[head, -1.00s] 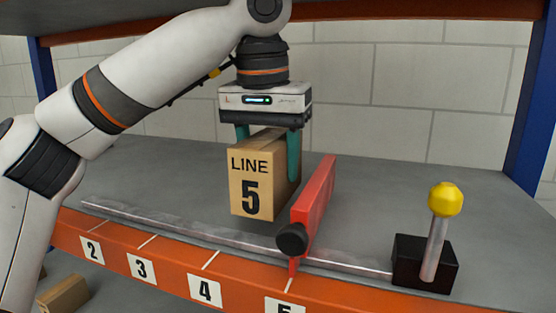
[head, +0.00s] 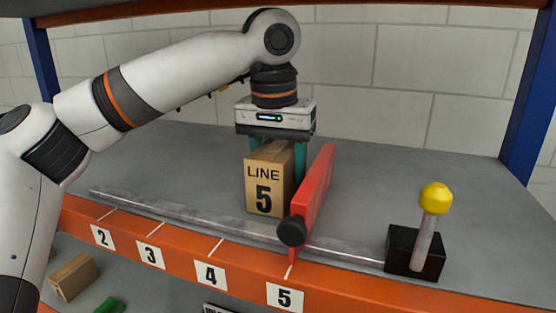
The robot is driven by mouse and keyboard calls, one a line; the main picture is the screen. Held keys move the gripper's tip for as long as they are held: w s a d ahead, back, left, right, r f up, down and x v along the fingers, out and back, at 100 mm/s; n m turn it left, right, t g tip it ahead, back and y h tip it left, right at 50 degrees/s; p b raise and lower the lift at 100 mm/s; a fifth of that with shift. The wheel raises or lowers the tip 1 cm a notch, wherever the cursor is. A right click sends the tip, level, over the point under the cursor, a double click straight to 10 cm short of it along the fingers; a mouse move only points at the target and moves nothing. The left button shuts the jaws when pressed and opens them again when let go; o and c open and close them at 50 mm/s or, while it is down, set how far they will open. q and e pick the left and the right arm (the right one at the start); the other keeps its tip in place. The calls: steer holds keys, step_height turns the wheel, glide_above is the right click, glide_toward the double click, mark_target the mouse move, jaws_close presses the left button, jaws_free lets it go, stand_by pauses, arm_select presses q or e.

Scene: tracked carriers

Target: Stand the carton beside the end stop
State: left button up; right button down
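A brown carton (head: 264,187) marked "LINE 5" is upright on the grey shelf, just left of the red end stop (head: 317,190). Whether its base touches the shelf I cannot tell for sure. My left gripper (head: 277,155) points straight down over the carton, its teal fingers on either side of it, and it looks shut on the carton. The red end stop with its black knob (head: 291,232) stands on the metal rail (head: 200,219) near mark 5 and hides part of the carton's right side. My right gripper is not in view.
A black block (head: 415,253) with a yellow-knobbed lever (head: 435,198) stands at the rail's right end. The orange front beam (head: 180,257) carries number labels. Another carton (head: 74,277) and a green object (head: 108,305) lie below. The shelf left of the carton is clear.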

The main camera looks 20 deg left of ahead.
arm_select(q)
steer(key=o, duration=1.6)
steer(key=shift+c, duration=0.2)
steer(key=shift+r, duration=0.55)
steer(key=r, duration=0.1)
steer(key=r+b, duration=0.1)
steer(key=r, duration=0.1)
steer(key=s+r, duration=0.1)
steer(key=r, duration=0.1)
steer(key=shift+r, duration=0.25)
steer(key=shift+s+r, duration=0.1)
steer(key=shift+r, duration=0.45)
steer(key=shift+f, duration=0.1)
